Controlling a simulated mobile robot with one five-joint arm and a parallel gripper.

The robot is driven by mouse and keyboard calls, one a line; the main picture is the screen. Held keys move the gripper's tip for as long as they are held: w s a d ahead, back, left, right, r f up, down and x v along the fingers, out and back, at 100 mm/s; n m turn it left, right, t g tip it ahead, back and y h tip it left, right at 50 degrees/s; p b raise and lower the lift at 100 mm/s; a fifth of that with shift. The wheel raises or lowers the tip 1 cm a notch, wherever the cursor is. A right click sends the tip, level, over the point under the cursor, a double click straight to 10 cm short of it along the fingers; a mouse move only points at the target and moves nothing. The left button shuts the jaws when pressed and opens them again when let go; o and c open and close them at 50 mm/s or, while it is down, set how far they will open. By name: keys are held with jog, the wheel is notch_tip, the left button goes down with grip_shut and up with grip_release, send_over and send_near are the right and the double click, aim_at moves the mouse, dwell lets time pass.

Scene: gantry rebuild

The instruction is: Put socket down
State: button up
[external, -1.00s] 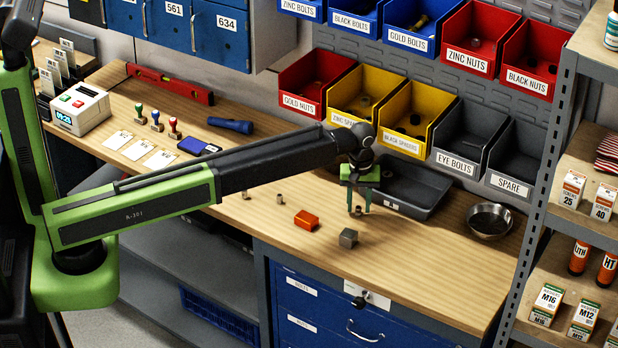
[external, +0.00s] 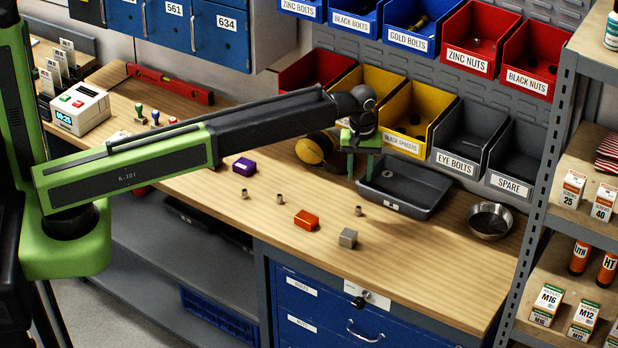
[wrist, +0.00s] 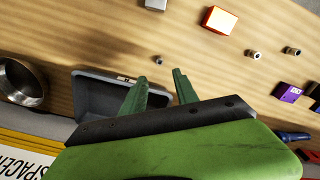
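A small grey metal socket (external: 358,210) stands upright on the wooden bench (external: 440,255), behind and right of the orange block. My gripper (external: 361,174) is above and behind it, clear of it, near the left end of the black tray (external: 405,190). In the wrist view the two green fingers (wrist: 157,82) are spread apart with nothing between them, and the socket (wrist: 158,61) shows beyond their tips. Two similar sockets (external: 244,194) (external: 280,199) stand further left on the bench.
An orange block (external: 306,220), a grey cube (external: 348,238) and a purple block (external: 244,167) lie on the bench. A metal bowl (external: 490,220) is right of the tray. A yellow and black round item (external: 312,150) is left of my gripper. Labelled bins line the back.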

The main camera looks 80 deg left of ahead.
jog(key=s+d+m, duration=0.7)
jog(key=s+d, duration=0.4)
jog(key=s, duration=0.3)
jog(key=s+d+m, duration=0.8)
jog(key=s+d, duration=0.2)
jog(key=s, duration=0.3)
notch_tip(320, 180, down, 28)
jog(key=b, duration=2.8)
jog(key=shift+w, duration=0.15)
jog(key=shift+o, duration=0.4)
